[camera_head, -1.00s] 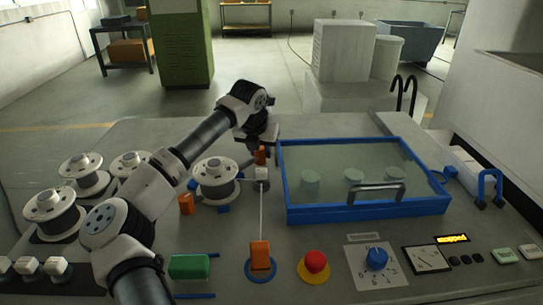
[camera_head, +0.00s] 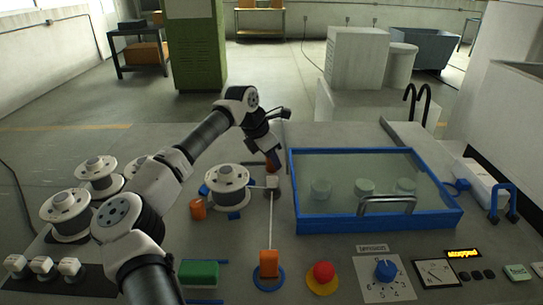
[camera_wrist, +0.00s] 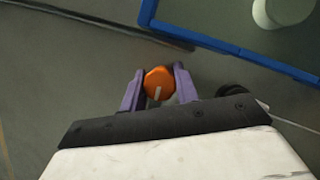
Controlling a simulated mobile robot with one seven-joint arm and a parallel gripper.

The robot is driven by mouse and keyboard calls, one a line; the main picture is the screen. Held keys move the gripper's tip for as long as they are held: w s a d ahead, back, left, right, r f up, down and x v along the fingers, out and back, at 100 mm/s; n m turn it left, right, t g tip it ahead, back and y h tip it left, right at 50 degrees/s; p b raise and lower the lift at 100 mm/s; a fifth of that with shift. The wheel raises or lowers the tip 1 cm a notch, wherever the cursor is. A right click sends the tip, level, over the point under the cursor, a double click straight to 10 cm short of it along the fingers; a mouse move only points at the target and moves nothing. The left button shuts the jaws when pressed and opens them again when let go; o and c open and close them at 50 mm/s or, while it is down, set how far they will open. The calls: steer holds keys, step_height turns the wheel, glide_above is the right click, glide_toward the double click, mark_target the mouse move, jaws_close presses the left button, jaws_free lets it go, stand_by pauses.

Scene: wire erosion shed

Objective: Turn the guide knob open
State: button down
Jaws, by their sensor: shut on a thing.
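The guide knob, taken to be the orange knob (camera_wrist: 158,83) with a pale pointer line, sits between the two purple fingers of my gripper (camera_wrist: 158,70) in the wrist view. The fingers are shut on its sides. The pale line points toward the palm, slightly tilted. In the head view my gripper (camera_head: 271,157) reaches down at the back of the panel, behind a small white block (camera_head: 271,182). There the hand and wrist hide most of the knob.
A blue-framed glass cover (camera_head: 375,224) with a handle lies just right of my gripper. A white spool (camera_head: 227,181) stands close on the left. An orange grip (camera_head: 268,263), a red button (camera_head: 323,271) and a blue dial (camera_head: 385,270) are at the front.

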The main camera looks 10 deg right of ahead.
steer(key=shift+r, duration=0.1)
stand_by(0.3)
steer(key=c, duration=1.1)
jaws_free()
steer(key=shift+o, duration=0.2)
steer(key=b+v, duration=0.2)
steer(key=v, duration=1.1)
steer(key=shift+r, duration=0.4)
steer(key=shift+a+f, duration=0.1)
